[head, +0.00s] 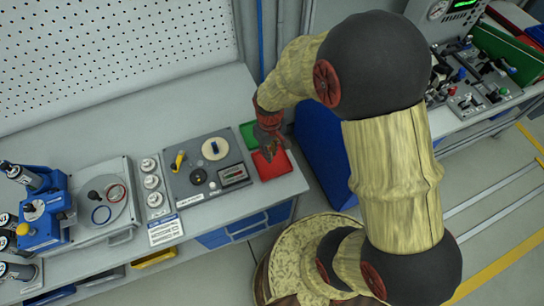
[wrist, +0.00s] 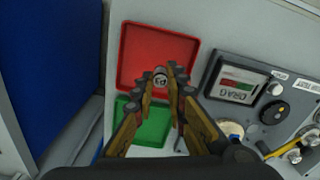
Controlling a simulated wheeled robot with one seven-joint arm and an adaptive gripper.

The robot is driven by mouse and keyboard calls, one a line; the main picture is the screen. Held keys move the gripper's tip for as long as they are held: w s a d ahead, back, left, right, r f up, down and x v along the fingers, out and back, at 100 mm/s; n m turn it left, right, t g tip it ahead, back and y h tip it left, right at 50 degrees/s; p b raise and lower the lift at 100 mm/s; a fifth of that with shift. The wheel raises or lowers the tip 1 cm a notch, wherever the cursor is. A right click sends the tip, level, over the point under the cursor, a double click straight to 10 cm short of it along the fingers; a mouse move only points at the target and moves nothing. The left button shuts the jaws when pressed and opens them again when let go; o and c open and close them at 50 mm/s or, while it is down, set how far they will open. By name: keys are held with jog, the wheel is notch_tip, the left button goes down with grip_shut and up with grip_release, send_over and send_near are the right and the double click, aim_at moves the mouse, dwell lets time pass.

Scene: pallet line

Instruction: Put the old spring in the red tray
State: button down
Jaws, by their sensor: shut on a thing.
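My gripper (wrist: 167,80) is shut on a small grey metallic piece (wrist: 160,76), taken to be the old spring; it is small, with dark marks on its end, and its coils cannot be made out. The red tray (wrist: 158,43) lies beyond the fingertips in the wrist view, and the held piece appears over its near part. In the head view my gripper (head: 268,148) is above the red tray (head: 281,167) at the bench's right end and hides part of it. The gap between piece and tray floor cannot be judged.
A green tray (wrist: 155,128) adjoins the red tray. A grey panel (head: 210,168) with a gauge, knob and yellow-handled tool stands beside them. A blue panel (head: 325,150) is right of the bench. A blue fixture (head: 45,210) stands at far left.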

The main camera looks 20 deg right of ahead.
jog(key=shift+d+f, duration=0.2)
jog(key=shift+w+d+f+b, duration=0.1)
jog(key=shift+d+f+b, duration=0.1)
jog(key=shift+f, duration=0.7)
jog(key=shift+w+d+f+b, duration=0.1)
jog(key=shift+f+b, duration=0.05)
jog(key=shift+f, duration=0.7)
jog(key=shift+a, duration=0.1)
jog(key=shift+f, duration=0.2)
jog(key=c, duration=1.8)
grip_release()
jog(key=shift+r, duration=0.15)
